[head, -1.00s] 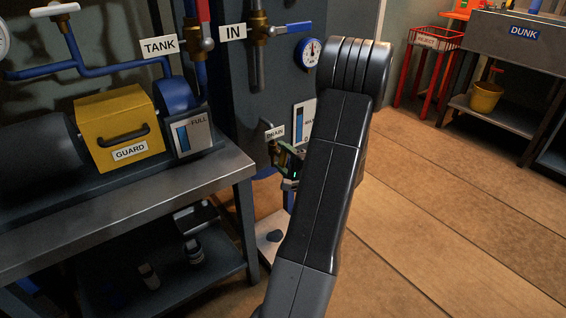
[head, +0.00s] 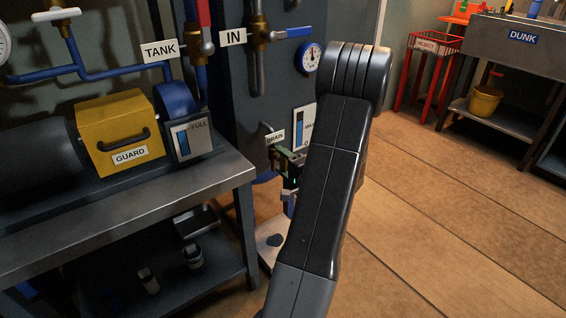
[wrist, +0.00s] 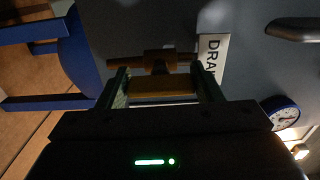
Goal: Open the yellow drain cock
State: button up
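The yellow drain cock handle (wrist: 163,88) shows in the wrist view as a dull yellow bar in front of a brass valve body (wrist: 155,60). My gripper (wrist: 163,84) has its two fingers spread wide, one at each end of the bar. I cannot tell whether the fingers touch it. In the head view my gripper (head: 287,170) is at the drain fitting, below the DRAIN label (head: 275,137), partly hidden behind my own arm. The cock's handle cannot be made out clearly there. The DRAIN label also shows in the wrist view (wrist: 210,60), partly cut off by the right finger.
A grey bench (head: 180,195) with a yellow guard box (head: 118,128) stands close on the left. Blue pipework (wrist: 80,55) lies beside the cock. A gauge (head: 309,58) and the IN valve (head: 262,33) are above. The floor to the right is open.

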jog(key=o, duration=0.4)
jog(key=shift+c, duration=0.2)
jog(key=shift+d, duration=0.1)
jog(key=p+v, duration=0.2)
jog(key=v, duration=1.1)
jog(key=shift+s+p, duration=0.35)
jog(key=shift+p, duration=0.05)
jog(key=shift+w+d, duration=0.1)
jog(key=b+x, duration=0.2)
jog(key=x, duration=1.1)
jog(key=shift+w+a+b, duration=0.25)
jog(key=shift+w+b, duration=0.05)
jog(key=shift+b, duration=0.1)
jog(key=shift+d, duration=0.1)
